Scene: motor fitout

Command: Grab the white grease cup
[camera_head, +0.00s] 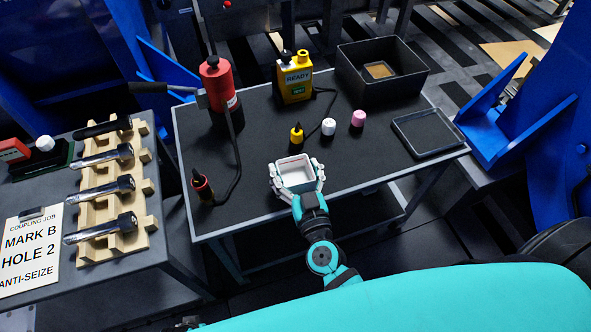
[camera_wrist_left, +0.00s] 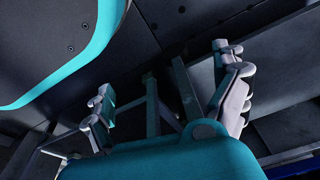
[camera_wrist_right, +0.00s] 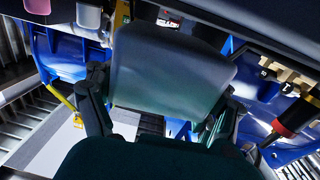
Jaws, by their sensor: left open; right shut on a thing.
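The white grease cup (camera_head: 296,165) is a squarish open cup at the front part of the middle table in the head view. My right gripper (camera_head: 297,178) is shut on it, with fingers on its two sides. In the right wrist view the cup (camera_wrist_right: 165,75) fills the space between the fingers of my right gripper (camera_wrist_right: 160,108). Whether its underside touches the table cannot be seen. My left gripper (camera_wrist_left: 165,75) is open and empty in the left wrist view, low beside dark metal framing.
On the table stand a red bottle (camera_head: 217,80), a yellow READY device (camera_head: 294,78), a small white piece (camera_head: 328,127), a pink piece (camera_head: 358,118), a black bin (camera_head: 385,80) and a shallow tray (camera_head: 428,134). A wooden rack (camera_head: 140,190) with several tools is left.

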